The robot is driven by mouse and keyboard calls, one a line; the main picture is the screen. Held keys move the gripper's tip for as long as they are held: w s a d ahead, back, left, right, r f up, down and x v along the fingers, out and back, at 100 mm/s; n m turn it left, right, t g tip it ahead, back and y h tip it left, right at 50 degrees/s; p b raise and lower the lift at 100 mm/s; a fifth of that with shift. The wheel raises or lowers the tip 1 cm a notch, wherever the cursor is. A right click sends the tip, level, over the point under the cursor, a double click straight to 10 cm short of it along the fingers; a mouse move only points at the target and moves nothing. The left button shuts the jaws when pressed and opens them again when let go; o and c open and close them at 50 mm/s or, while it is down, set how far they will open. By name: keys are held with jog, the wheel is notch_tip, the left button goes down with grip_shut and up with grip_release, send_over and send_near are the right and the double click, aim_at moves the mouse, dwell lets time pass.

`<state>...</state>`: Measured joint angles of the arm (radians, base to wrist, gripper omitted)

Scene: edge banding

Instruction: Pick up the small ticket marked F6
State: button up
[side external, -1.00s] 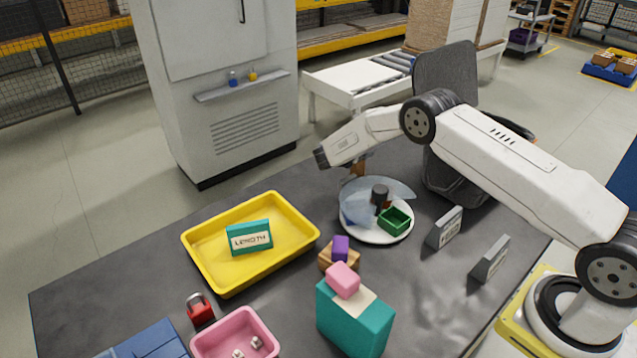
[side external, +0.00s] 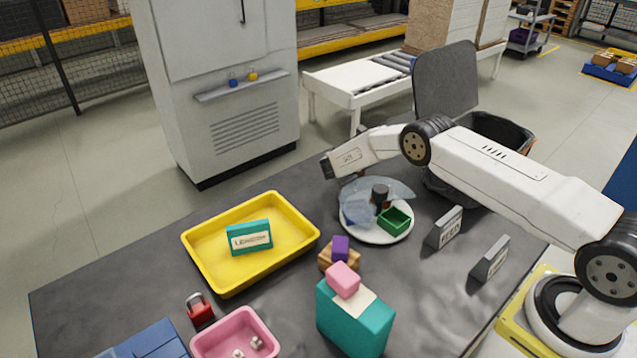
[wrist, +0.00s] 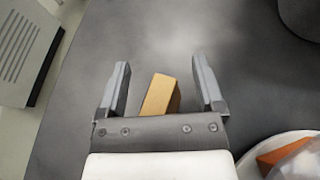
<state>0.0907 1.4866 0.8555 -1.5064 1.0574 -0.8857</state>
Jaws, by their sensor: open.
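No marking F6 can be read in either view, so I cannot tell which thing is the ticket. My gripper (wrist: 159,62) is open in the wrist view, with its two grey fingers spread above the dark table. In the side view my arm's end is over the far part of the table, and the fingers are not clearly seen.
A white plate (side external: 376,236) holds a green box (side external: 394,221) and a clear bluish piece. Two grey label stands (side external: 444,229) (side external: 490,260) are to its right. A yellow tray (side external: 205,266) holds a teal sign (side external: 249,238). A pink tray (side external: 208,342), red padlock (side external: 200,309) and teal box (side external: 352,322) are nearer.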

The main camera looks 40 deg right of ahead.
jog(key=shift+c, duration=0.2)
dwell(0.3)
grip_shut()
jog(key=shift+r, duration=0.1)
jog(key=shift+r, duration=1.6)
jog(key=s+a+r, duration=0.3)
jog(key=s+r, duration=0.6)
jog(key=s, duration=0.4)
jog(key=shift+s+a+r, duration=0.2)
jog(key=shift+a+r, duration=0.1)
jog(key=shift+a, duration=0.1)
